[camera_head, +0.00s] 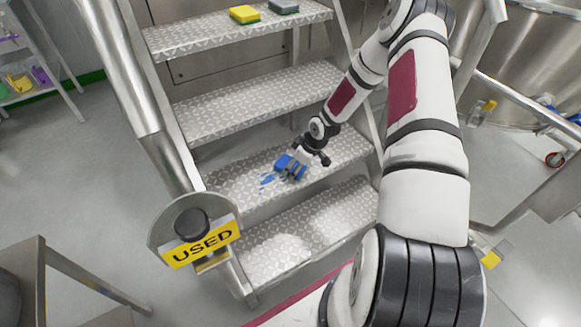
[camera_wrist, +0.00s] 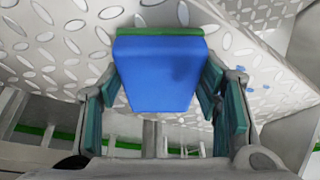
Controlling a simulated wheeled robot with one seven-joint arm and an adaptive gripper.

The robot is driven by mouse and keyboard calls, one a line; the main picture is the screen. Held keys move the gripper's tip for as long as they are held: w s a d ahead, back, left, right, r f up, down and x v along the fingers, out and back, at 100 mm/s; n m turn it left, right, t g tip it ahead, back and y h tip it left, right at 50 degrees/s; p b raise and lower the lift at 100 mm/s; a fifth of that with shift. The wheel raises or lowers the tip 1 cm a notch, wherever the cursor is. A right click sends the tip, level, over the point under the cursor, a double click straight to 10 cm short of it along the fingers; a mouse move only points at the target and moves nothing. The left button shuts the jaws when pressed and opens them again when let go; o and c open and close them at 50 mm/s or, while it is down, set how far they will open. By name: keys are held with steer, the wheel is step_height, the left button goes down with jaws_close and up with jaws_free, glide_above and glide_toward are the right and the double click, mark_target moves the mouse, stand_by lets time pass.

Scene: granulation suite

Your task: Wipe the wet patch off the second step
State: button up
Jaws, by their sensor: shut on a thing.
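The second step (camera_head: 235,185) from the bottom is a metal tread with a raised pattern. Blue wet marks (camera_head: 267,180) lie on it left of its middle; a few blue spots also show in the wrist view (camera_wrist: 252,86), right of my gripper. My gripper (camera_head: 294,168) is over this step, just right of the marks. It is shut on a blue sponge (camera_wrist: 158,75) with a green edge, one finger on each side. The sponge (camera_head: 283,161) is at the tread; whether it touches is unclear. Part of the patch may be hidden under it.
A yellow sponge (camera_head: 244,14) and a grey sponge (camera_head: 284,6) lie on the top step (camera_head: 190,35). A handrail (camera_head: 120,65) runs at left, with a yellow USED sign (camera_head: 202,243) near its lower end. The bottom step (camera_head: 270,250) is clear.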

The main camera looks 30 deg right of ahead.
mark_target(281, 176)
steer(key=shift+f, duration=0.1)
steer(key=shift+o, duration=0.2)
steer(key=shift+s+a+f+b, duration=0.15)
steer(key=shift+a+b, duration=0.25)
steer(key=shift+a, duration=1.95)
steer(key=shift+w+a+r+b, duration=0.1)
steer(key=shift+a+b, duration=0.1)
steer(key=shift+a, duration=1.15)
steer(key=shift+w+a+r+b, duration=0.1)
steer(key=shift+a+r+b, duration=0.1)
steer(key=shift+a, duration=1.15)
steer(key=shift+a+r+b, duration=0.1)
steer(key=shift+a+b, duration=0.1)
steer(key=shift+a, duration=1.15)
steer(key=shift+c, duration=0.2)
steer(key=shift+a+f+b, duration=0.2)
steer(key=shift+a+b, duration=0.3)
steer(key=shift+a, duration=1.1)
steer(key=shift+w, duration=0.15)
steer(key=shift+f, duration=0.1)
